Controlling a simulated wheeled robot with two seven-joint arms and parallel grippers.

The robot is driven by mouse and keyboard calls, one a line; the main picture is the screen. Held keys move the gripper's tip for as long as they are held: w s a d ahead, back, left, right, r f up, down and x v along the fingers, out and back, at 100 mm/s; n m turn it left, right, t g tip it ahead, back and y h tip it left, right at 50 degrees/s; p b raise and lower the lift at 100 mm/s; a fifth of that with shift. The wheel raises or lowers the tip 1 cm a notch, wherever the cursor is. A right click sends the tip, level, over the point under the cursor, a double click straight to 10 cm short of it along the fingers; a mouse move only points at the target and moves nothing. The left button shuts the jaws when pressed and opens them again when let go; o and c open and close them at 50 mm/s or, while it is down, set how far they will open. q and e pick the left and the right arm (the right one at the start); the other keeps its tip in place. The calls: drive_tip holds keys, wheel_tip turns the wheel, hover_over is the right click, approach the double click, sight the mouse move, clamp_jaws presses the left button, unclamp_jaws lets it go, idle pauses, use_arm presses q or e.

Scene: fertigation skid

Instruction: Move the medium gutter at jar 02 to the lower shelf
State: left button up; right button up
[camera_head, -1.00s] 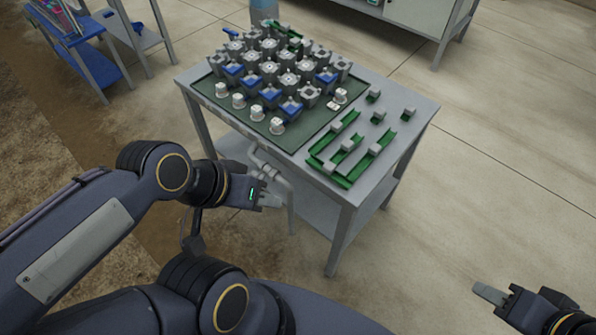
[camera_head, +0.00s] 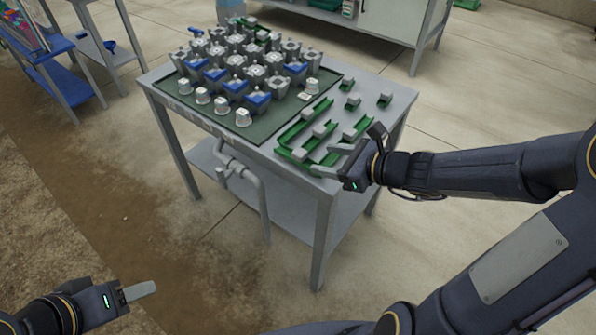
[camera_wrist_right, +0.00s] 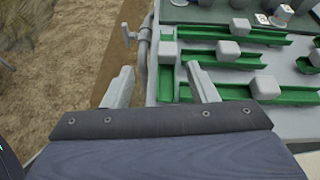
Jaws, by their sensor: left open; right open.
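Several green gutters with grey blocks lie on the right part of the table top; a long one (camera_head: 303,124) is at the left of the group. A gutter (camera_wrist_right: 235,60) and another (camera_wrist_right: 290,96) show in the right wrist view. I cannot tell which is the medium gutter at jar 02. My right gripper (camera_head: 358,148) is open and empty at the table's right front corner, beside the gutters' near ends; in the wrist view its fingers (camera_wrist_right: 160,72) are spread. My left gripper (camera_head: 135,292) is open, away from the table. The lower shelf (camera_head: 290,208) looks bare.
A dark green mat (camera_head: 262,127) holds several grey and blue jars. Grey pipes (camera_head: 240,170) hang at the table's front. Short green pieces (camera_head: 384,100) sit at the back right. A blue cart (camera_head: 62,75) stands far left.

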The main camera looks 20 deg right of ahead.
sight(304, 154)
drive_tip(key=shift+w+f+m+t+b, duration=0.3)
drive_tip(key=shift+w+f+m, duration=0.4)
drive_tip(key=shift+w+f, duration=0.2)
drive_tip(key=b+x, duration=0.1)
drive_tip(key=x, duration=0.4)
drive_tip(key=shift+a+b, duration=0.3)
drive_tip(key=shift+b, duration=0.1)
drive_tip(key=shift+w+a, duration=0.25)
drive_tip(key=shift+w, duration=0.25)
drive_tip(key=c, duration=1.1)
